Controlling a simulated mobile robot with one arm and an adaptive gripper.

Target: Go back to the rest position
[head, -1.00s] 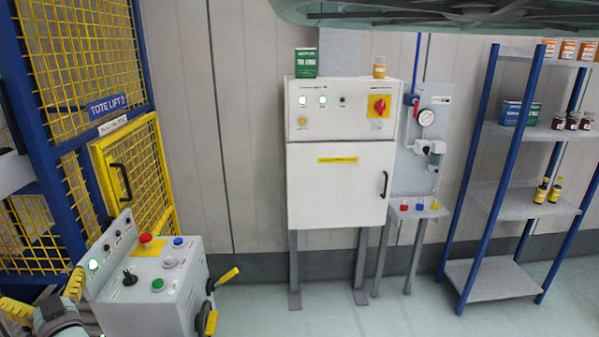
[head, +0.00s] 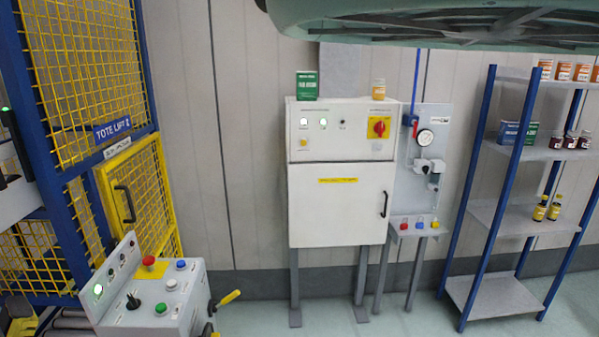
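My gripper is not in view in the head view. The task line names no object. The control console (head: 155,300) stands at the lower left, with a red mushroom button (head: 149,261), a blue button, a green button, a black joystick and a yellow-handled lever on its right side. A lit green lamp shows at its left.
The blue-framed tote lift (head: 75,180) with yellow mesh stands at the left. A white cabinet (head: 341,205) and a gauge panel (head: 425,170) stand against the wall. A shelf rack (head: 500,208) with jars and bottles is at the right. Some floor (head: 400,315) before the cabinet is clear.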

